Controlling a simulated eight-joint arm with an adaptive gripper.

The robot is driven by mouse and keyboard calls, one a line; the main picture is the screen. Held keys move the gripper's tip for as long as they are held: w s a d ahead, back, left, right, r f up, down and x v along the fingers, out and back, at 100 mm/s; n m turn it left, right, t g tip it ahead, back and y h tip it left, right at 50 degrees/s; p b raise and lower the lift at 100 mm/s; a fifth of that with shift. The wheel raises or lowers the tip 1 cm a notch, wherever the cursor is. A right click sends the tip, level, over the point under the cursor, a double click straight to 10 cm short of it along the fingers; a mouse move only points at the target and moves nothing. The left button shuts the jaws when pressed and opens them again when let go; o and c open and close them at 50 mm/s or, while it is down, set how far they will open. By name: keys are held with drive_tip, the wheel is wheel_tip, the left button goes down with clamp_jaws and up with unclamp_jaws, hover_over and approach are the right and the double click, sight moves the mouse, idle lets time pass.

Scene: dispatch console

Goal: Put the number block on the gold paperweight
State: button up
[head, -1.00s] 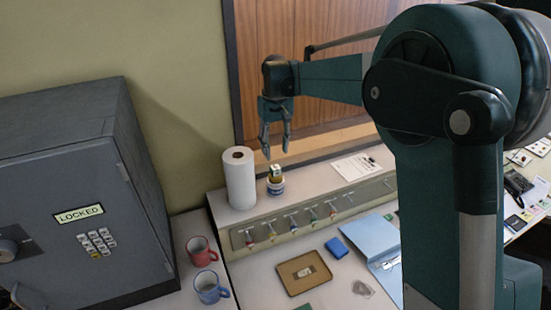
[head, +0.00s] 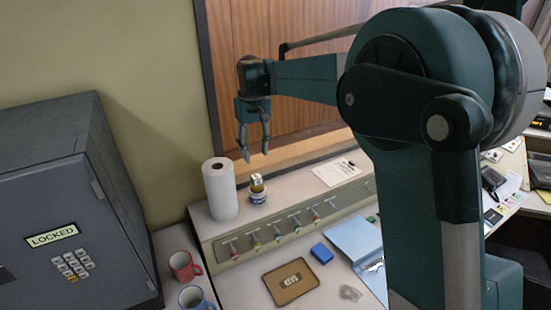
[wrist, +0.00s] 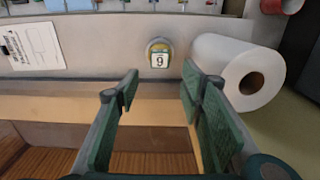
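The number block (head: 257,181), gold-sided with a white face, sits on top of a small round white-and-blue thing (head: 258,198) on the ledge. In the wrist view the block (wrist: 159,60) shows a 9 on its face, with a round gold rim (wrist: 151,43) around it. I cannot tell for sure whether this round support is the gold paperweight. My gripper (head: 255,156) is above the block, apart from it. In the wrist view its fingers (wrist: 160,88) are spread with nothing between them.
A paper towel roll (head: 220,190) stands close left of the block. A clipboard (head: 336,172) lies to the right. Key hooks line the ledge's front. Below are a brown tray (head: 278,291), a blue box (head: 321,253), a folder (head: 357,242) and mugs (head: 184,266). A grey safe (head: 60,200) stands left.

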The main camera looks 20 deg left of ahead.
drive_tip(key=shift+d, duration=0.1)
drive_tip(key=s+d+r+m+t, duration=0.1)
drive_tip(key=s+d+r, duration=0.25)
drive_tip(key=d, duration=0.75)
drive_tip(key=s+d+r+m+t+y, duration=0.1)
drive_tip(key=s+d+r+m, duration=0.2)
drive_tip(key=d, duration=0.7)
drive_tip(key=s+d+r+t, duration=0.1)
drive_tip(key=s+d+r, duration=0.35)
drive_tip(key=d, duration=0.65)
drive_tip(key=s+d+f+m+t, duration=0.1)
drive_tip(key=s+d+f, duration=0.2)
drive_tip(key=s+d, duration=0.4)
drive_tip(key=s+d+f+m+t, duration=0.1)
drive_tip(key=s+d+f+m, duration=0.1)
drive_tip(key=s+d+f, duration=0.2)
drive_tip(key=s+d+f+m+t+h, duration=0.1)
drive_tip(key=s+d+f+m+t, duration=0.1)
drive_tip(key=s+d, duration=0.9)
drive_tip(key=shift+s+f, duration=0.8)
drive_tip(key=shift+s, duration=0.15)
